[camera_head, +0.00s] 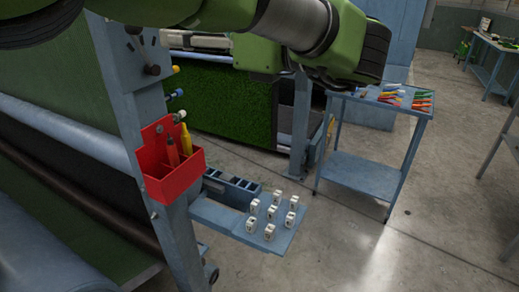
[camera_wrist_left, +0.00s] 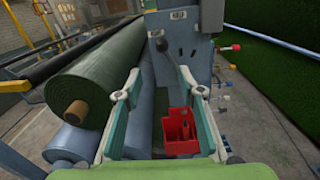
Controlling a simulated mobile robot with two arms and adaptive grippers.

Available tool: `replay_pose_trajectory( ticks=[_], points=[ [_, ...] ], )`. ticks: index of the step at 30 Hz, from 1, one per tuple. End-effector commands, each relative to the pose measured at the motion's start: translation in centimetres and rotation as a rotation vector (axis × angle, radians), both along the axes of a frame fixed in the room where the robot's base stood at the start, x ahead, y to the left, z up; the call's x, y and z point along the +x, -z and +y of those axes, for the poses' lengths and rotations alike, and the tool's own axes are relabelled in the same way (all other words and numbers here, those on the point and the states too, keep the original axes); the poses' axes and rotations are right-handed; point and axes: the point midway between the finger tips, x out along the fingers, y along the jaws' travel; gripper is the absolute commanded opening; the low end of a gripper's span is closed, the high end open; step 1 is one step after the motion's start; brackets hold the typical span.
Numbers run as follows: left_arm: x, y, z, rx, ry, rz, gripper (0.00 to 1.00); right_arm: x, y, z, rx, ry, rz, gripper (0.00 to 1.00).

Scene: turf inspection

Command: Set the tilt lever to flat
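In the left wrist view a lever with a dark round knob (camera_wrist_left: 160,45) stands in front of a blue-grey post (camera_wrist_left: 185,50). Its rod leans, with the knob up and to the left. A small label (camera_wrist_left: 180,15) above is too small to read surely. My left gripper (camera_wrist_left: 159,80) is open and empty, its two pale green fingers spread apart below the knob, which shows beyond them. The head view shows the post's upper plate (camera_head: 128,50) with dark marks and a dark knob; I cannot tell if this is the same lever. My right gripper is not in view.
A red holder (camera_head: 172,175) with tools hangs on the post. A blue shelf (camera_head: 215,217) with several small white pieces juts out below. Rolls of turf (camera_wrist_left: 110,70) lie left of the post.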

Motion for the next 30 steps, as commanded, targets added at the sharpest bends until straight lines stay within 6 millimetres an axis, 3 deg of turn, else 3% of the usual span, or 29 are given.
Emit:
replay_pose_trajectory(
  ticks=[15,30],
  points=[
    [2.3,8.7,-3.2,-0.09,0.15,0.262,0.36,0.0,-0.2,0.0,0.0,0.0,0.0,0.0],
    [2.6,17.5,-7.1,-0.195,0.303,0.515,0.36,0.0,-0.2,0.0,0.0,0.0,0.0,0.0]
  ],
)
